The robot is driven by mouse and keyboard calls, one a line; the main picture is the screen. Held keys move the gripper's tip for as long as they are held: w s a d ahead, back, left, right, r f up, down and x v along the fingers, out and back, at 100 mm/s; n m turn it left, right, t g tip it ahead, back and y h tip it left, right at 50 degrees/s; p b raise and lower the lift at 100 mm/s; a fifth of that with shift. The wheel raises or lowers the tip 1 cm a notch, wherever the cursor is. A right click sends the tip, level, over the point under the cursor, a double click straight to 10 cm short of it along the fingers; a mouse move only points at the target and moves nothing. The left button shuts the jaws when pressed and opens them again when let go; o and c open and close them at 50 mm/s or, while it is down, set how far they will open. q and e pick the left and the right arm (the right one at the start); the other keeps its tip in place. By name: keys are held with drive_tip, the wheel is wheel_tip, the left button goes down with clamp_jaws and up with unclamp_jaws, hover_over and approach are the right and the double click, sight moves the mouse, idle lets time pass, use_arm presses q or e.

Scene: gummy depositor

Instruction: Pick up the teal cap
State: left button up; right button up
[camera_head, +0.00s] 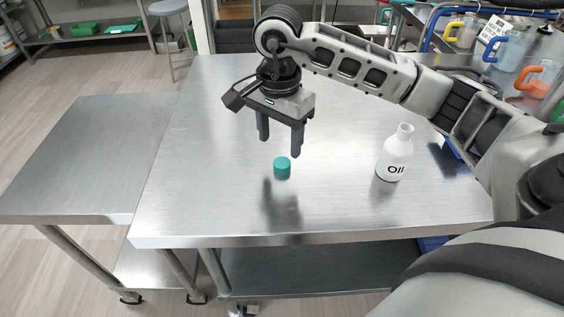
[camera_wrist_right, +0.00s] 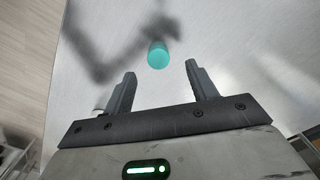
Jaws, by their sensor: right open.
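The teal cap (camera_head: 282,166) is a small round cap lying on the steel table (camera_head: 210,140), left of the white bottle. It also shows in the right wrist view (camera_wrist_right: 158,55), beyond the fingertips and roughly centred between them. My right gripper (camera_head: 280,143) is open and empty, fingers pointing down, held above the table just above and behind the cap. Its two fingers also show apart in the right wrist view (camera_wrist_right: 160,75). The gripper does not touch the cap. My left gripper is not in view.
A white bottle with "OIL"-like lettering (camera_head: 395,155) stands upright to the right of the cap. A lower steel table (camera_head: 85,150) adjoins on the left. Jugs with coloured handles (camera_head: 512,50) stand at the back right. The tabletop around the cap is clear.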

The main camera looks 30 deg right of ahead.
sight(282, 163)
wheel_tip(282, 163, down, 6)
drive_tip(key=shift+s+d+r+p, duration=0.15)
drive_tip(key=shift+r+p, duration=0.05)
drive_tip(key=shift+p, duration=0.45)
drive_tip(key=c, duration=1.1)
